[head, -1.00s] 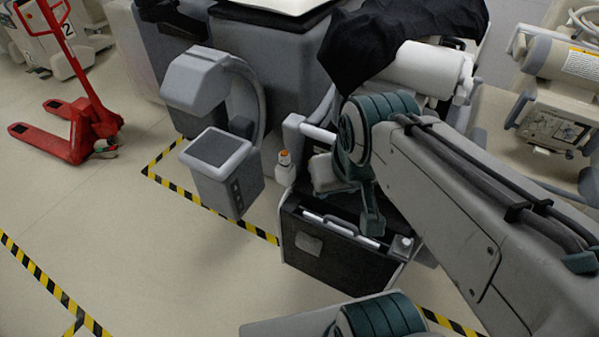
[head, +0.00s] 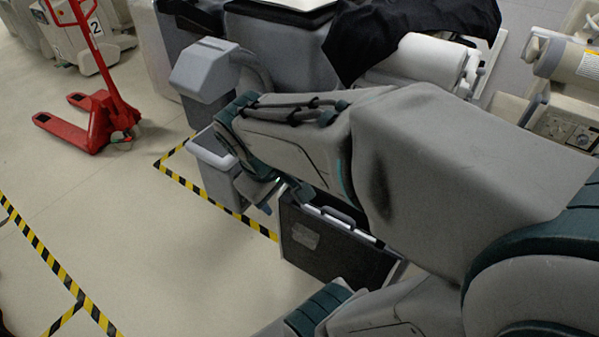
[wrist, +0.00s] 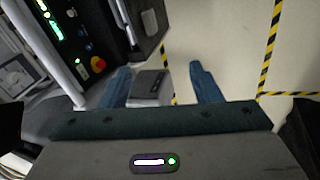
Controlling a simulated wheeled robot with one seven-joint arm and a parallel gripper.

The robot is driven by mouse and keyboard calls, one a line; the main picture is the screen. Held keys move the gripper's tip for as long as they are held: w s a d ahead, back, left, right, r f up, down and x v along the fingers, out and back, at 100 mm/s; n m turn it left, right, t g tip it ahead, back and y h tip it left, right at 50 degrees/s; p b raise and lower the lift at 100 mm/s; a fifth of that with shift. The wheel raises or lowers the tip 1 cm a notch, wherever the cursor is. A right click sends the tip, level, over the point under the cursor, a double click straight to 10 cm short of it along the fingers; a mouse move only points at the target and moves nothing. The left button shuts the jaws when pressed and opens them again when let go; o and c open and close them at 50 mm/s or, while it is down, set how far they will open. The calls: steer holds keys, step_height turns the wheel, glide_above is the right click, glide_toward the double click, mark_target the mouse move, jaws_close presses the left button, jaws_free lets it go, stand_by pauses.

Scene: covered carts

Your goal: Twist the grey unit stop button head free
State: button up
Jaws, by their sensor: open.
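A pale grey box (wrist: 150,88) with a dark patch shows beyond and between the fingers. In the head view my arm hides the button, and my gripper (head: 268,193) is only partly seen beside the black case. A grey unit with a curved arm (head: 205,72) stands behind my arm.
A black case (head: 325,245) with a handle stands below my arm. A dark cloth (head: 410,35) covers a cart at the back. A red pallet truck (head: 95,115) stands at the left. The floor between the yellow-black tape lines is clear.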

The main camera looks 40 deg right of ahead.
steer(key=w+d+f+n+g+h+b, duration=0.1)
steer(key=w+d+f+n+h+b, duration=0.25)
steer(key=f, duration=0.35)
steer(key=w+d+f+n+g+h+b, duration=0.1)
steer(key=w+d+f+n+h+b, duration=0.15)
steer(key=d+f+b, duration=0.3)
steer(key=w+d+f+n+h+b, duration=0.3)
steer(key=d+f+n+b, duration=0.1)
steer(key=f, duration=0.3)
steer(key=w+d+f+n+t+h+b, duration=0.2)
steer(key=w+f+n+t+h+b, duration=0.3)
steer(key=w+f+n+t+b, duration=0.5)
steer(key=w+d+n+g, duration=0.1)
steer(key=w+d, duration=0.1)
steer(key=d, duration=0.2)
steer(key=w+d+g, duration=0.1)
steer(key=w+d, duration=0.1)
steer(key=d, duration=0.2)
steer(key=w+d+f+n+g, duration=0.1)
steer(key=w+d, duration=0.2)
steer(key=d, duration=0.1)
steer(key=shift+d+n, duration=0.15)
steer(key=shift+n, duration=0.15)
